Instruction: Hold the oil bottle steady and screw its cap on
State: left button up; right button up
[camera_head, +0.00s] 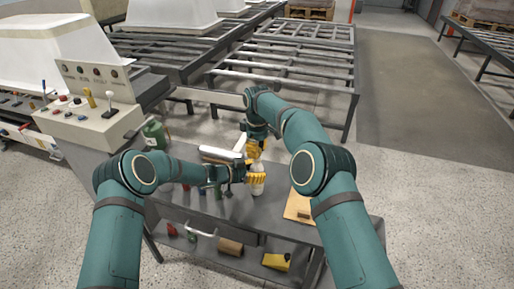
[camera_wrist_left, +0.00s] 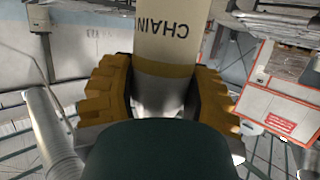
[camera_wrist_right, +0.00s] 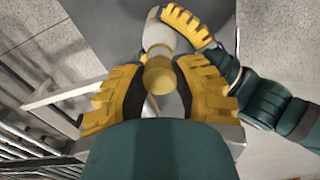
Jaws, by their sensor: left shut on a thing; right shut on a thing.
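The oil bottle (camera_head: 258,189) is pale, with a label that reads "CHAIN" in the left wrist view (camera_wrist_left: 172,30). It stands about upright over the grey workbench. My left gripper (camera_head: 257,178) is shut around its body, with a yellow finger on each side. The yellow cap (camera_wrist_right: 159,76) is between the fingers of my right gripper (camera_wrist_right: 160,90), which is shut on it from above. The cap lines up with the bottle's top; I cannot tell whether it touches the neck or is threaded. In the head view my right gripper (camera_head: 254,149) is directly above the left one.
The grey workbench (camera_head: 237,208) holds a green canister (camera_head: 154,135) at the left and a tan board (camera_head: 298,208) at the right. A brown roll (camera_head: 230,247) and a yellow item (camera_head: 276,261) lie on its lower shelf. A control console (camera_head: 92,112) stands at the left.

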jog(key=shift+f, duration=0.4)
jog(key=shift+f, duration=0.55)
dwell(0.4)
jog(key=n, duration=2.6)
jog(key=shift+f, duration=0.1)
